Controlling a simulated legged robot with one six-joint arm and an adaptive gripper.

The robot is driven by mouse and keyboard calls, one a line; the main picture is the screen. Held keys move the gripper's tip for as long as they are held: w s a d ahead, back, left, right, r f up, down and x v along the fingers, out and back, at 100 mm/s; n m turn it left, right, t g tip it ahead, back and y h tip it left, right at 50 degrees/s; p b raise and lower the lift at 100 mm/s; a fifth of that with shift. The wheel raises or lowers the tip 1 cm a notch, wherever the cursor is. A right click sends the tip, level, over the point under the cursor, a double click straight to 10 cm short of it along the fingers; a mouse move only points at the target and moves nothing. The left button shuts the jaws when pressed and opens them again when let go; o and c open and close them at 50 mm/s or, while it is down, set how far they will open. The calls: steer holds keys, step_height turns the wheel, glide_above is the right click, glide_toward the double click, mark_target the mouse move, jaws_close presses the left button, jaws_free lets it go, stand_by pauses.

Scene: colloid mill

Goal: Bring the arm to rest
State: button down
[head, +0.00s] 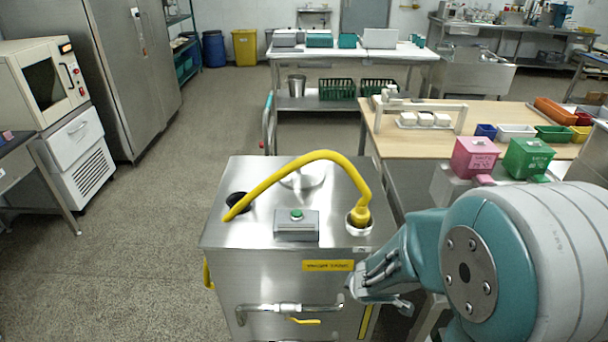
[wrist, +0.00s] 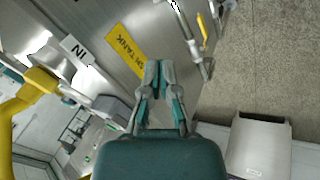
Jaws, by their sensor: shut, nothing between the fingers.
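My gripper (head: 352,290) is low at the front right corner of the steel tank unit (head: 240,262), with my teal and grey arm coming in from the right. In the wrist view my gripper (wrist: 158,68) points at the tank's front panel, its fingertips together with nothing between them. The yellow label (wrist: 127,50) is just left of the fingertips, and the bar handle (wrist: 188,38) is to their right. I cannot tell whether the fingers touch the panel.
A yellow hose (head: 300,160) arches over the tank top, beside a green button box (head: 297,224). The floor at left (head: 130,255) is clear.

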steer(key=s+d+r+m+t+h, duration=0.1)
steer(key=s+d+r+m+h, duration=0.2)
steer(key=r, duration=0.4)
steer(key=s+d+r+m, duration=0.1)
steer(key=d+r+m, duration=0.3)
steer(key=r, duration=0.3)
steer(key=s+a+r+m+y, duration=0.3)
steer(key=s+r, duration=0.5)
steer(key=s, duration=0.5)
steer(key=a+m, duration=0.1)
steer(key=m, duration=0.1)
steer(key=shift+s+a+m+g, duration=0.15)
steer(key=shift+s+m+g, duration=0.1)
steer(key=shift+m+g, duration=0.15)
